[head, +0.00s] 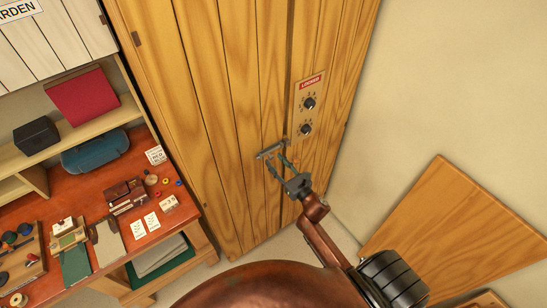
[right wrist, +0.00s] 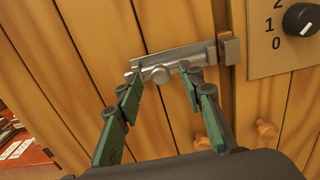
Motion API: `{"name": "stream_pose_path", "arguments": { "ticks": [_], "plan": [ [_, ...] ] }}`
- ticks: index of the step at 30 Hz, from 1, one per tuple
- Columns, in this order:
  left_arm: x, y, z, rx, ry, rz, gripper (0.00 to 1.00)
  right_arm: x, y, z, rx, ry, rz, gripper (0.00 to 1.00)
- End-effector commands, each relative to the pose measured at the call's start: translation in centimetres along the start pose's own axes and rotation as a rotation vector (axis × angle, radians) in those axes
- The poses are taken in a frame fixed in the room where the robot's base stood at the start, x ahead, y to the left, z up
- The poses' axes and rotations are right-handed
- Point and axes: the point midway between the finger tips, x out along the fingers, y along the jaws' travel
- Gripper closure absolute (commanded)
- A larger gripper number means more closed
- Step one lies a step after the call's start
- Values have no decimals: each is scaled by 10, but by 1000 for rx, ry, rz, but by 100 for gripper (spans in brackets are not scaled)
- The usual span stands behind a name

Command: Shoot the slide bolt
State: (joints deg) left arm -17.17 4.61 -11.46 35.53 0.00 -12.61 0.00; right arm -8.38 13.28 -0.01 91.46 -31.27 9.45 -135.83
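The metal slide bolt (head: 268,150) is mounted on the wooden plank door, left of the panel with dials. In the right wrist view the bolt (right wrist: 185,54) shows its silver plate, a round knob (right wrist: 160,75) and a keeper (right wrist: 229,48) at its right end. I cannot tell whether the bar's tip sits in the keeper. My right gripper (head: 276,161) is at the bolt. Its green fingers are open, one left and one right of the knob, with gaps to it; whether they reach its depth is unclear. My left gripper is out of view.
The dial panel (head: 307,103) with black knobs is right of the bolt. A red-brown workbench (head: 100,210) with cards and small objects stands left. A slanted wooden board (head: 460,225) is at the right. The door around the bolt is clear apart from wooden pegs (right wrist: 266,129) below.

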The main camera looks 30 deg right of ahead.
Motion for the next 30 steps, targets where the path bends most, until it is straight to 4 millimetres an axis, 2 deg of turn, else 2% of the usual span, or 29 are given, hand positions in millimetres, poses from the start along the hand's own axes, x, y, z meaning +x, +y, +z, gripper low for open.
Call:
{"name": "stream_pose_path", "arguments": {
  "ticks": [3, 6, 15, 30],
  "plan": [
    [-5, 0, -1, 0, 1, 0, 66, 14, 0, 1, 1, 0, 0, 64],
    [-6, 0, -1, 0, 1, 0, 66, 20, 0, 0, 2, 1, 0, 64],
    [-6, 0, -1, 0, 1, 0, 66, 22, 0, -1, 2, 1, 0, 64],
    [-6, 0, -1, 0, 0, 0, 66, 22, 0, -1, 2, 2, 0, 99]
  ]
}}
